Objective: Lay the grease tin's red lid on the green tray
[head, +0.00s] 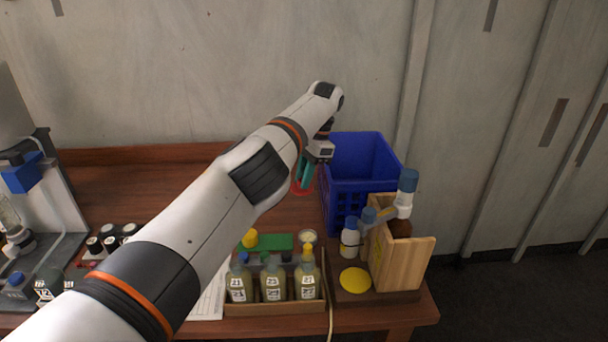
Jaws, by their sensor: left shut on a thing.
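My left gripper (305,174) is in the middle of the head view, at the end of the arm that comes in from the lower left. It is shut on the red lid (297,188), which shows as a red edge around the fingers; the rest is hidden. The green tray (276,241) lies nearer on the table, behind a row of bottles and partly hidden by them and my arm. A round open tin with pale contents (307,236), apparently the grease tin, stands at the tray's right. My right gripper is not in view.
A blue crate (365,188) stands just right of my left gripper. A crate of bottles (275,307) stands in front of the tray. A yellow item (250,238) is at the tray's left end. A wooden holder (411,262) and yellow disc (355,280) are at right.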

